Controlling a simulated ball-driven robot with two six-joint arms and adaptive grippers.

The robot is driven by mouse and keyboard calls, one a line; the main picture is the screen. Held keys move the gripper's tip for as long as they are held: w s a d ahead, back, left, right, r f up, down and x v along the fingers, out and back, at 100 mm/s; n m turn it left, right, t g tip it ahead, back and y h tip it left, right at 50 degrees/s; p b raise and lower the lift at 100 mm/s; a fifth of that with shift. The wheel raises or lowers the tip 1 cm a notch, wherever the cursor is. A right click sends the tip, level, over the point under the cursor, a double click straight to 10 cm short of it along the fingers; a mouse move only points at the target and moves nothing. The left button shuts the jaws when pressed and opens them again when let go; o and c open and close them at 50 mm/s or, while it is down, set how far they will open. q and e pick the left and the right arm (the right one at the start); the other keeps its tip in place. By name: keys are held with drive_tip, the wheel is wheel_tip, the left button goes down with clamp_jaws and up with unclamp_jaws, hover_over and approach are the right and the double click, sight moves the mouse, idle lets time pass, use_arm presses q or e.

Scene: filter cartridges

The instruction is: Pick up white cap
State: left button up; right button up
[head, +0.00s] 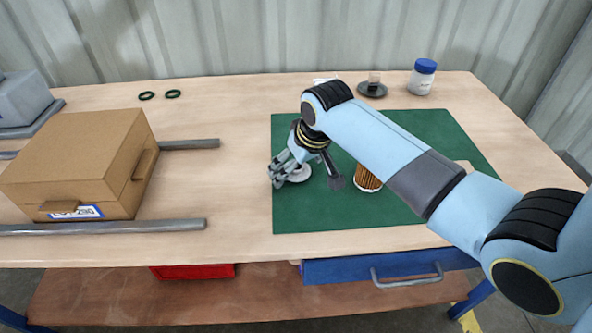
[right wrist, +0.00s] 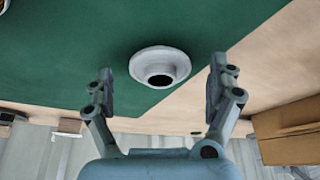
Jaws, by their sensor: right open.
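The white cap (head: 299,173) lies on the left part of the green mat (head: 300,215), partly hidden by my right gripper in the head view. In the right wrist view the cap (right wrist: 160,66) is a round white flange with a raised collar and a dark hole. My right gripper (head: 305,178) reaches down over the mat at the cap. In the right wrist view the right gripper (right wrist: 162,85) is open, with one finger on each side of the cap and gaps between. Neither finger touches it. My left gripper is not in view.
A pleated orange-brown filter cartridge (head: 367,180) stands on the mat right of the gripper. A blue-lidded jar (head: 422,77) and a dark round dish (head: 372,90) are behind. A cardboard box (head: 85,160) sits left between grey rails (head: 110,227). Two dark rings (head: 173,94) lie at the back.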

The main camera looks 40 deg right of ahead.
drive_tip(key=c, duration=1)
drive_tip(key=shift+c, duration=0.2)
